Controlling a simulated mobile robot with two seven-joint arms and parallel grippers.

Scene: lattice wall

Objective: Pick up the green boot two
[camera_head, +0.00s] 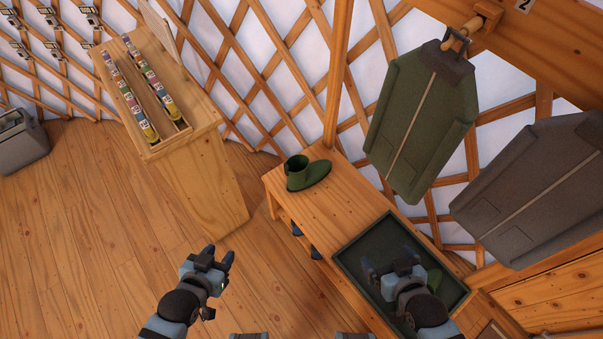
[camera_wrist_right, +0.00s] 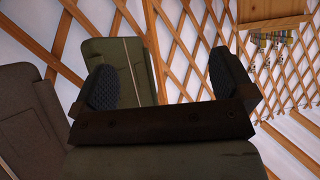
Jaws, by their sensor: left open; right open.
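One green boot (camera_head: 305,175) stands upright on the left end of the wooden bench (camera_head: 325,207), toe to the right. I cannot tell which is boot two. My right gripper (camera_head: 392,264) is open over the tray; its empty spread fingers also show in the right wrist view (camera_wrist_right: 165,84). My left gripper (camera_head: 219,256) is open and empty over the floor, left of the bench and apart from the boot.
A green coat (camera_head: 420,125) and a grey coat (camera_head: 530,185) hang on the right above the bench. Dark blue items (camera_head: 297,230) sit under the bench. A wooden stand (camera_head: 195,165) with coloured pieces is at upper left.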

